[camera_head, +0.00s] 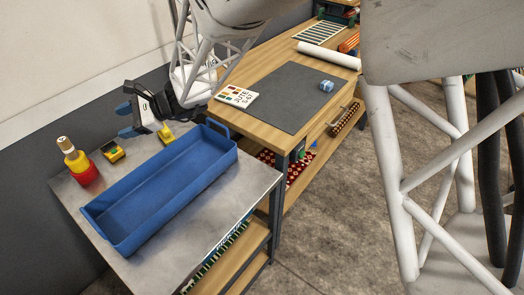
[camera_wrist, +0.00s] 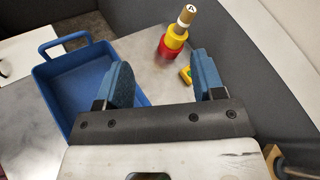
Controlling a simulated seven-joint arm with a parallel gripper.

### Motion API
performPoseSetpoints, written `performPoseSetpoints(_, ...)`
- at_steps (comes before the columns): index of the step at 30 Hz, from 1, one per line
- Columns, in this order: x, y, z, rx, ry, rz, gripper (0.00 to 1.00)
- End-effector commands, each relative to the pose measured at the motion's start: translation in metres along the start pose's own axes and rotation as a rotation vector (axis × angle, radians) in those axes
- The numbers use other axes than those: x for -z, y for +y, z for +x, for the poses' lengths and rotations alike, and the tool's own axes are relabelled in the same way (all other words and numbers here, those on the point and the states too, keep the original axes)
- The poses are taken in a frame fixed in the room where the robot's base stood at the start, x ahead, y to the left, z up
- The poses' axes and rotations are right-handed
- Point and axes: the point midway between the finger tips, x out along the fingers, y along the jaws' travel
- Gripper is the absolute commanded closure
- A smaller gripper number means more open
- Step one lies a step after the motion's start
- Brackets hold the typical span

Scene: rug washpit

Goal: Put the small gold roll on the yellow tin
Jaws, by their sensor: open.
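A small gold-tan roll (camera_head: 64,145) with a pale end stands upright on a yellow tin (camera_head: 76,160). The tin rests on a wider red piece (camera_head: 86,176) at the left of the grey tabletop. In the wrist view the roll (camera_wrist: 187,14), the yellow tin (camera_wrist: 177,33) and the red piece (camera_wrist: 169,50) show beyond my fingers. The roll's pale top carries a dark mark there. My gripper (camera_head: 124,120) is open and empty, above the table's back edge, to the right of the stack and apart from it.
A long blue tray (camera_head: 165,190) fills the middle of the grey table (camera_head: 215,225). A small yellow block (camera_head: 113,152) lies near the stack, and another yellow piece (camera_head: 166,135) lies below my gripper. A wooden bench (camera_head: 265,65) stands beyond. The wall runs close behind.

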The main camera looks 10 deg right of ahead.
Motion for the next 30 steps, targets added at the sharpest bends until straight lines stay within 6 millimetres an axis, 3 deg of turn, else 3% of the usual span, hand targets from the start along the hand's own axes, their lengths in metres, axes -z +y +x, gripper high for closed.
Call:
performPoseSetpoints(3, -0.017, 0.016, -0.050, -0.065, 0.071, -0.122, 0.38)
performPoseSetpoints(14, -0.045, 0.090, -0.186, -0.304, 0.323, -0.471, 0.38)
performPoseSetpoints(30, -0.066, 0.227, -0.373, -0.755, 0.752, -0.883, 0.38)
